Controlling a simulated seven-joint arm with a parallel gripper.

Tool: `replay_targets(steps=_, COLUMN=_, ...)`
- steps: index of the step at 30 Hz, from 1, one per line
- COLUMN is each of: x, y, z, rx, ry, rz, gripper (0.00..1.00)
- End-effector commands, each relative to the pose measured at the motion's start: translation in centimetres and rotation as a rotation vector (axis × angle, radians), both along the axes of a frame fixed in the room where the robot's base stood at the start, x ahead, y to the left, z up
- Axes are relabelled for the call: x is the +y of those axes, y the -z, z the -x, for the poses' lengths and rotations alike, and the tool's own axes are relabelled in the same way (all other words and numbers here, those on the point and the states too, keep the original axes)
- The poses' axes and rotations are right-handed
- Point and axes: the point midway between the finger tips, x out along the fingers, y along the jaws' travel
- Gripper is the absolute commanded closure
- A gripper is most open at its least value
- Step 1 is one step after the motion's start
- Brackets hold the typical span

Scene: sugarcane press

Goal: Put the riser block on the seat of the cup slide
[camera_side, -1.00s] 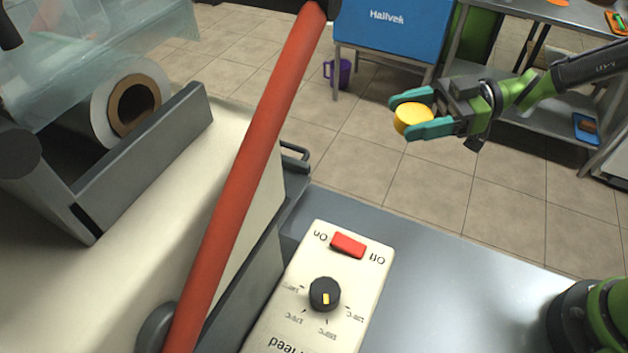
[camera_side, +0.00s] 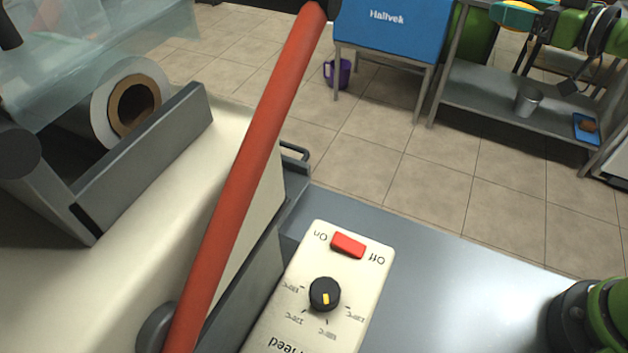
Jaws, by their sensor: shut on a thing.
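Only a sliver of the block shows. The gripper is held high, in front of the far metal shelf unit as seen here. I cannot make out the cup slide or its seat in this view.
A sealing machine with a long red handle (camera_side: 243,170) and a control panel (camera_side: 318,290) fills the near left.

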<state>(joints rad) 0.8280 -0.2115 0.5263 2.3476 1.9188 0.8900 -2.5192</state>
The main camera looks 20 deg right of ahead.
Motion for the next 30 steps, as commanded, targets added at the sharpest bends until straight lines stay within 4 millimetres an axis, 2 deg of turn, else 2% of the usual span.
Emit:
replay_targets(steps=26, x=0.01, y=0.04, z=-0.04, rx=0.003, ry=-0.002, rz=0.002, gripper=0.7)
replay_targets(steps=30, x=0.64, y=0.69, z=-0.28, rx=0.007, ry=-0.033, rz=-0.002, gripper=0.7)
